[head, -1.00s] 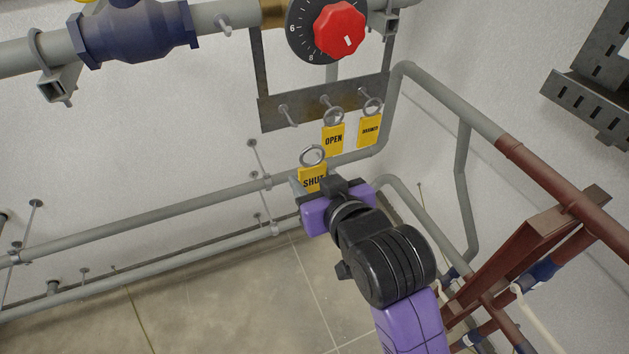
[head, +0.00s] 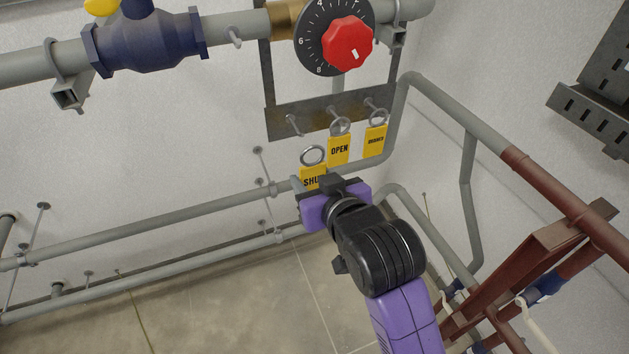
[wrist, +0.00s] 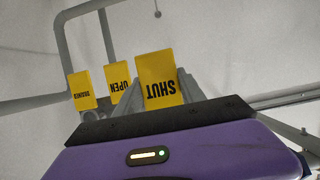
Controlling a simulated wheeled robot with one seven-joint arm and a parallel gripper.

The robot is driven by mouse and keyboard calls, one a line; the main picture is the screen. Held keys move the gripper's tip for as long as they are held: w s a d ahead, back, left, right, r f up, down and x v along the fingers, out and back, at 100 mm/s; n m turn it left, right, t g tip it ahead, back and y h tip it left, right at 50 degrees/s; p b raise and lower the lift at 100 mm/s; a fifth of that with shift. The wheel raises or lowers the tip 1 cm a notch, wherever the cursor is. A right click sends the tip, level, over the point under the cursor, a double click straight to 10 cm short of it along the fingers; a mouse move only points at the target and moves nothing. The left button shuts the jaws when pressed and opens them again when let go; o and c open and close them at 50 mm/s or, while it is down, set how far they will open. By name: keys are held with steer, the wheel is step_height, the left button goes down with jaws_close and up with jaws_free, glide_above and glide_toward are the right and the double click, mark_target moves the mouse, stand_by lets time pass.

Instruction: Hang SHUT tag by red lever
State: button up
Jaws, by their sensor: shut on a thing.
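The yellow SHUT tag (head: 312,176) with its metal ring (head: 313,155) on top is held upright in my gripper (head: 322,188). It also shows between the fingers in the wrist view (wrist: 160,78), with its lettering upside down there. The ring is free, below and in front of the empty left hook (head: 293,124) on the grey metal plate (head: 277,126). The yellow OPEN tag (head: 339,151) hangs from the middle hook, and another yellow tag (head: 376,140) with small lettering hangs from the right hook. No red lever is clearly recognisable in the head view.
A red knob (head: 347,43) on a black numbered dial sits above the hook plate. A blue valve body (head: 150,45) is on the upper grey pipe. Grey pipes (head: 150,229) run behind my gripper, and red-brown pipework (head: 560,190) stands at right. The lower left floor is clear.

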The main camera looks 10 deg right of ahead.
steer(key=w+a, duration=0.2)
steer(key=w, duration=0.5)
steer(key=shift+w, duration=0.35)
stand_by(2.0)
steer(key=shift+s+d+r+p, duration=0.1)
steer(key=shift+s+d+p, duration=0.35)
steer(key=shift+s, duration=0.9)
steer(key=shift+s+d+r+p, duration=0.1)
steer(key=shift+s+d+p, duration=0.15)
steer(key=shift+s+p, duration=0.75)
steer(key=shift+s+d+r+p, duration=0.1)
steer(key=shift+s+d+p, duration=0.2)
steer(key=shift+s, duration=1.35)
